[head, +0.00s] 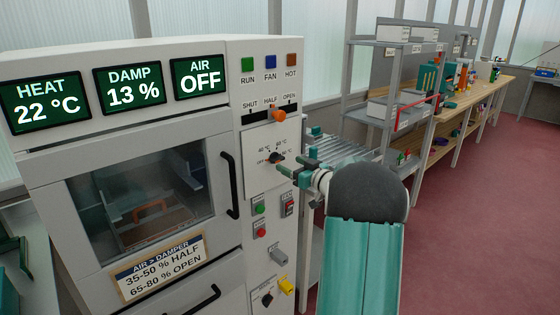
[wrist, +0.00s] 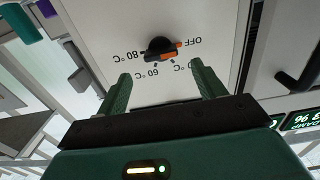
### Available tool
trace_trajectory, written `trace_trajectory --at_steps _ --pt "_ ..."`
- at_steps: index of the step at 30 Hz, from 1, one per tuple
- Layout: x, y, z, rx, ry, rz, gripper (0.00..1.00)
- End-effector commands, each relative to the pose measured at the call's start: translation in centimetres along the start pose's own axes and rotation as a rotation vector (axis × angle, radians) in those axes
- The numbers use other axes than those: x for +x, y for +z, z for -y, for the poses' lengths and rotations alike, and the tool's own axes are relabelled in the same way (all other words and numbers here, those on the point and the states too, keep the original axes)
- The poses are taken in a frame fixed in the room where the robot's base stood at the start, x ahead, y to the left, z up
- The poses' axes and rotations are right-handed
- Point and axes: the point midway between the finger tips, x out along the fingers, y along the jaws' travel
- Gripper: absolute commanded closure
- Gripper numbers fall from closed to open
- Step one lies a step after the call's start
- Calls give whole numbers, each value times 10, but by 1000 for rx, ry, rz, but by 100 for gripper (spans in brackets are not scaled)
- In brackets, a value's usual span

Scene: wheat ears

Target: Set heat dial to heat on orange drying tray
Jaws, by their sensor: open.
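The heat dial (head: 276,157) is a small black knob with orange on it, on the white panel right of the cabinet door. Labels around it read OFF, 40 °C, 60 °C and 80 °C. In the wrist view the dial (wrist: 161,49) appears upside down, its orange end towards OFF. My gripper (head: 292,169) is close to the panel, beside the dial. In the wrist view my gripper (wrist: 160,74) is open, its two green fingers apart and not touching the knob. An orange-brown tray-like thing (head: 150,212) shows dimly behind the door window.
The heat display (head: 46,101) reads 22 °C, the damp display (head: 130,88) 13 %, the air display (head: 200,78) OFF. An orange slider knob (head: 279,115) is above the dial. Buttons and a red switch (head: 289,205) are below. A black door handle (head: 230,185) is left.

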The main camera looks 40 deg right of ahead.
Motion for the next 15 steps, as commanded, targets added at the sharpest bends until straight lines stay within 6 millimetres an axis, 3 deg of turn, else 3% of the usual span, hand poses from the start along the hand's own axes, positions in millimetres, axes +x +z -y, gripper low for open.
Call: trace_trajectory --at_steps 6,15 --pt "42 0 2 -1 -4 0 31" --pt "59 0 3 0 -4 0 31"
